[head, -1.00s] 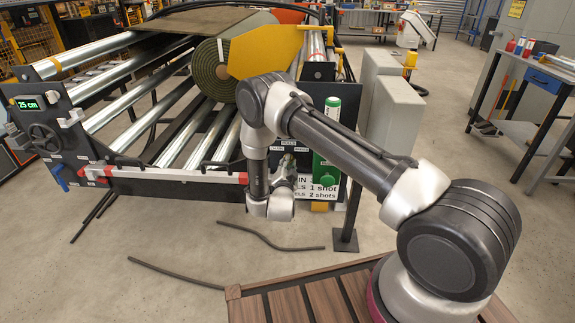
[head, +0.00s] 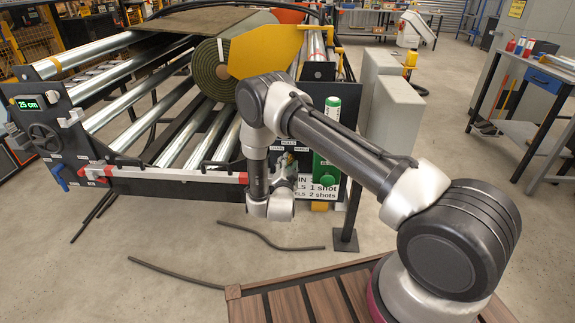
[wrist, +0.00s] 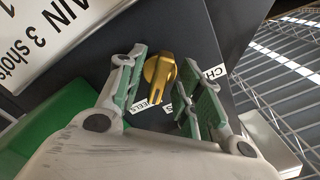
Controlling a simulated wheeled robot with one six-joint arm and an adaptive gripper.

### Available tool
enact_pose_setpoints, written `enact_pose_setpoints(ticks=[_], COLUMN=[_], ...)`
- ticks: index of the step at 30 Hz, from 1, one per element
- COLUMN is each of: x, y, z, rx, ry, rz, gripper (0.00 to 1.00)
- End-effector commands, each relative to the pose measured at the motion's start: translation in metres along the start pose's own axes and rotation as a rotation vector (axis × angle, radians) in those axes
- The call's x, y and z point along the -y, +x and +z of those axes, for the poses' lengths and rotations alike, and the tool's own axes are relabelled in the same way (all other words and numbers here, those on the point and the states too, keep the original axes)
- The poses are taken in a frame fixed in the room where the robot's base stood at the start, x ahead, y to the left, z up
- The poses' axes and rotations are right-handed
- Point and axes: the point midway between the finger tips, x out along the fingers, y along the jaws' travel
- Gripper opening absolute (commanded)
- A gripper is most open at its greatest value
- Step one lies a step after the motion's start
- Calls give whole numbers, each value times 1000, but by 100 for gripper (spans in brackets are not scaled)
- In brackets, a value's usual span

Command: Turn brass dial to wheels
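The brass dial (wrist: 160,74) is on a dark panel in the wrist view, with its narrow end pointing down towards the small white labels. One label reads "WHEELS" (wrist: 152,105); another, partly hidden, begins "CH" (wrist: 215,72). My gripper (wrist: 166,70) is open, with one green-padded finger on each side of the dial. A gap shows between the dial and each finger, so it does not look gripped. In the head view my gripper (head: 287,164) is small and partly hidden by my wrist at the panel; I cannot make out the dial there.
The roller frame with a turf roll (head: 212,72) lies behind and left. Grey boxes (head: 395,112) stand to the right.

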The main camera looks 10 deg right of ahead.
Motion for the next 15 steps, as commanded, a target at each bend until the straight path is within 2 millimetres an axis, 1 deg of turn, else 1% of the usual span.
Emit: enact_pose_setpoints(ticks=[2,5,12,15], x=[0,0,0,0], y=[-7,-23,-77,-96], z=[1,1,1,1], rx=[3,3,4,4], ry=[-1,-3,-3,-3], rz=[0,-1,-2,-1], gripper=[36,36,36,36])
